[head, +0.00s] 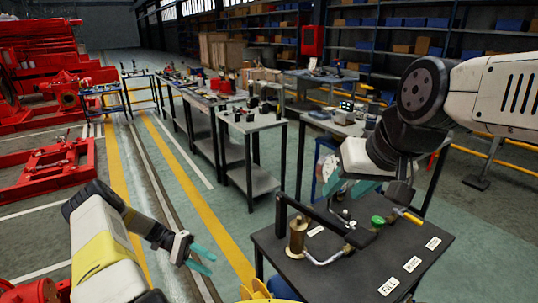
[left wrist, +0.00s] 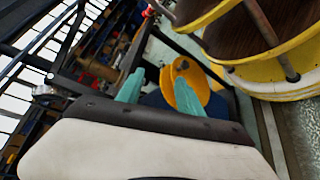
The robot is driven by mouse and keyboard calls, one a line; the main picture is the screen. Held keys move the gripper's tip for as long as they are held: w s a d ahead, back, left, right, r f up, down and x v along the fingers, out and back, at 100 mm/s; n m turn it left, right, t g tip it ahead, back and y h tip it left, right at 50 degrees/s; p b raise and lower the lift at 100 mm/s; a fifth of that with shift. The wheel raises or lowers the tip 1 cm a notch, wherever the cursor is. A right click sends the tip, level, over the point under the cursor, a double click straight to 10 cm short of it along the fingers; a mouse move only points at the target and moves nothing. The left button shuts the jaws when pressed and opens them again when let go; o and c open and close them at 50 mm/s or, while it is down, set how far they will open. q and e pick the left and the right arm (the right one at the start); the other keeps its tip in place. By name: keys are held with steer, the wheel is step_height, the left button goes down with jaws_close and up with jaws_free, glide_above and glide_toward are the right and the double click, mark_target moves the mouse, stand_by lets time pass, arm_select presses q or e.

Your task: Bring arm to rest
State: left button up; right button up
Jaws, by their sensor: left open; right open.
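My left gripper (head: 206,259) is at the lower left of the head view, over the floor left of the black table (head: 345,272). Its two teal fingers are apart and nothing is between them. In the left wrist view its fingertips (left wrist: 160,90) also stand apart, with a yellow round part (left wrist: 190,97) behind them. My right gripper (head: 347,190) is above the far left part of the black table, with its teal fingers apart. I see nothing held in it, though my wrist partly hides it.
The black table carries a brass cylinder (head: 297,236) with a hose, a green piece (head: 378,221), a yellow-handled tool (head: 408,216) and white labels. A grey workbench (head: 252,124) stands beyond. Red machinery (head: 62,165) stands at left. Floor beside the yellow line (head: 190,195) is clear.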

arm_select(q)
steer(key=d+r+t+y, duration=0.2)
steer(key=r+y, duration=0.3)
steer(key=r, duration=0.9)
steer(key=d+r+t+y, duration=0.15)
steer(key=r+y, duration=0.35)
steer(key=r, duration=0.9)
steer(key=s+d+r+t+y, duration=0.2)
steer(key=s+d+r+t, duration=0.1)
steer(key=s+r+t, duration=0.6)
steer(key=shift+s+r, duration=2.3)
steer(key=shift+s, duration=1.7)
steer(key=shift+d, duration=0.1)
